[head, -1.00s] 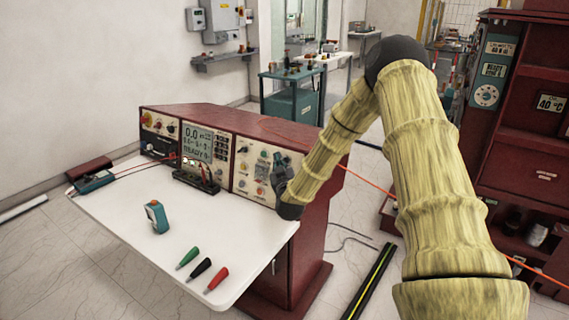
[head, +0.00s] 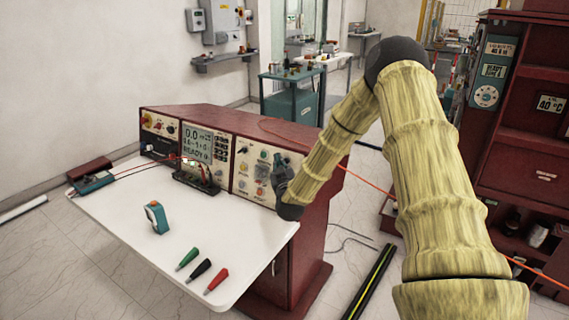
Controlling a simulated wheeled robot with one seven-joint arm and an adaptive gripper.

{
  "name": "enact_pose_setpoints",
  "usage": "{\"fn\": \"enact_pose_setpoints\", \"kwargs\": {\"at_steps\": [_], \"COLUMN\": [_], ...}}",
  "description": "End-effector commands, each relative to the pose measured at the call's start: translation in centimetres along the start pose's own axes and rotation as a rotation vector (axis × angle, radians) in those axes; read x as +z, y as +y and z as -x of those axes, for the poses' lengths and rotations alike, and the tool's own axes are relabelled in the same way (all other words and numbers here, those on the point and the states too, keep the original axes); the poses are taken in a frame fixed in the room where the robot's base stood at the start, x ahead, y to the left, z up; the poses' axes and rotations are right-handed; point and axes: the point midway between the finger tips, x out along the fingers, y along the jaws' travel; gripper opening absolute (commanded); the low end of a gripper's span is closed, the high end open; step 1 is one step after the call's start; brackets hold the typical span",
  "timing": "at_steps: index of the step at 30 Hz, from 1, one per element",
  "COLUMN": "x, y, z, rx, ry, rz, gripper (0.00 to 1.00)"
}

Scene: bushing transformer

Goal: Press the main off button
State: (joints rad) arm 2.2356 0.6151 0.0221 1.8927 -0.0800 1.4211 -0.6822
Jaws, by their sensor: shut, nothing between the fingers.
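The red control console (head: 290,135) stands behind a white worktop (head: 130,210). Its right-hand panel (head: 247,160) carries several small coloured knobs and buttons. No label reading main off is legible, so I cannot tell which button it is. My gripper (head: 279,170) is shut and empty at the right part of this panel, with its tip close to the panel face. I cannot tell whether it touches. The gripper and wrist hide part of the panel's right side. A red knob on yellow (head: 147,118) sits at the console's far left.
A teal handheld meter (head: 156,217) and green, black and red probes (head: 201,270) lie on the worktop. A teal box with leads (head: 92,180) is at its left edge. A red cabinet (head: 530,130) stands at the right.

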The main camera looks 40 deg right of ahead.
Motion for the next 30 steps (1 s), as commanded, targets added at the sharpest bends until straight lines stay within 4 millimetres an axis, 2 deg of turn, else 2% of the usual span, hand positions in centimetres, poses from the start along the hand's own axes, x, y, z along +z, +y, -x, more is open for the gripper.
{"fn": "enact_pose_setpoints", "kwargs": {"at_steps": [30], "x": [0.37], "y": [0.41], "z": [-0.60], "rx": [0.000], "ry": [0.000], "rz": [0.000], "gripper": [0.00]}}
